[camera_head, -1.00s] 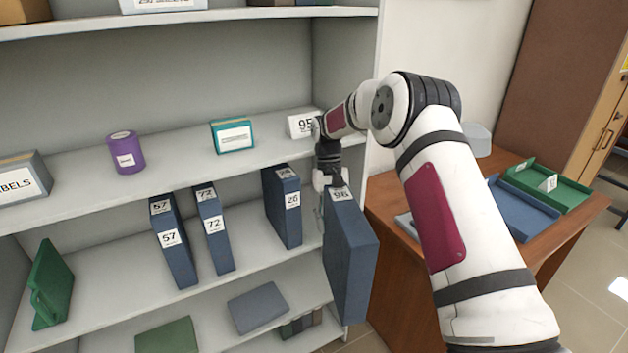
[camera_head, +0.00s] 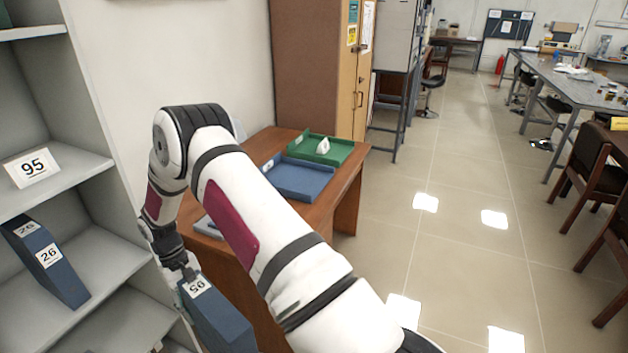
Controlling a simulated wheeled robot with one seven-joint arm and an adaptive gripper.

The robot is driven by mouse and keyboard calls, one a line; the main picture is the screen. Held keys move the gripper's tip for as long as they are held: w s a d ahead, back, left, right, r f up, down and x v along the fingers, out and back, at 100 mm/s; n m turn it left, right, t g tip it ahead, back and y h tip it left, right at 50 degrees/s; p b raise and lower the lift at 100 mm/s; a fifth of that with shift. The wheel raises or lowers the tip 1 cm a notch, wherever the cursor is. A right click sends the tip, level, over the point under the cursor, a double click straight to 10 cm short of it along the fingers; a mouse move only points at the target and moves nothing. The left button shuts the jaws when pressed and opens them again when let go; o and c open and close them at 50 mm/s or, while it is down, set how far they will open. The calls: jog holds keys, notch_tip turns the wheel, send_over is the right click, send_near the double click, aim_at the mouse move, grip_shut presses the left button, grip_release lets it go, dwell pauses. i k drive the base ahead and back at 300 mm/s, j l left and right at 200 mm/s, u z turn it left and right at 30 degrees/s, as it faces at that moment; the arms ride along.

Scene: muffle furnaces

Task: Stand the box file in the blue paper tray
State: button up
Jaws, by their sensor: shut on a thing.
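My gripper (camera_head: 185,275) is shut on a blue box file (camera_head: 222,322) by its upper end. The file hangs upright and slightly tilted, clear of the shelf, in front of the wooden desk. My arm hides part of the desk, and the file's lower end is cut off by the picture's edge. The blue paper tray (camera_head: 318,189) lies flat on the desk and looks empty. It is behind my forearm, up and to the right of the file, well apart from it.
A green tray (camera_head: 337,158) with a small white card stands behind the blue tray on the wooden desk (camera_head: 345,177). Box file 26 (camera_head: 50,262) stands on the shelf unit (camera_head: 105,258) at left. A tall brown cabinet (camera_head: 310,60) is behind the desk.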

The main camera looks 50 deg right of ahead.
aim_at(300, 181)
jog(key=l+z, duration=0.15)
jog(key=l, duration=2)
jog(key=k, duration=0.05)
